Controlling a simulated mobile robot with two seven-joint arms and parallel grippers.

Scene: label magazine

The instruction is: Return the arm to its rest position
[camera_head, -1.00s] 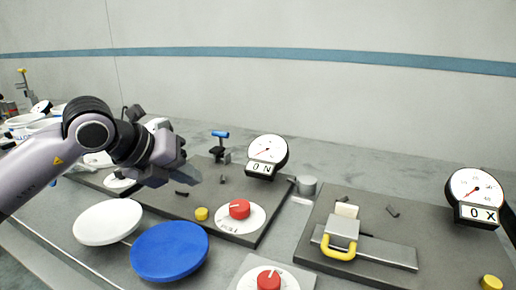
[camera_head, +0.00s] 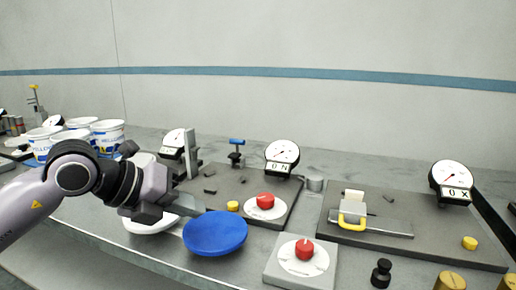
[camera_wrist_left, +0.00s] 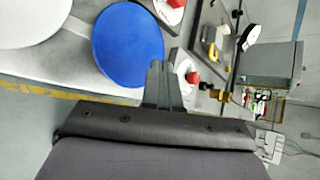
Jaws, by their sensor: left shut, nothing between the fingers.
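My left gripper (camera_head: 186,205) is shut and empty. In the head view it is above the front of the bench, over the white round disc (camera_head: 150,227) and just left of the blue round disc (camera_head: 215,235). In the left wrist view its shut fingers (camera_wrist_left: 162,84) point past the right edge of the blue disc (camera_wrist_left: 128,44). The white disc also shows at the upper left there (camera_wrist_left: 30,20). The arm reaches in from the left and hides part of the white disc. My right gripper does not show.
On the bench stand dark panels with red knobs (camera_head: 265,200), dial gauges (camera_head: 282,156), a yellow-handled latch (camera_head: 352,219) and a knob plate (camera_head: 303,256). Several white tubs (camera_head: 106,136) stand at the back left. A black weight (camera_head: 381,273) and brass cylinders are at the front right.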

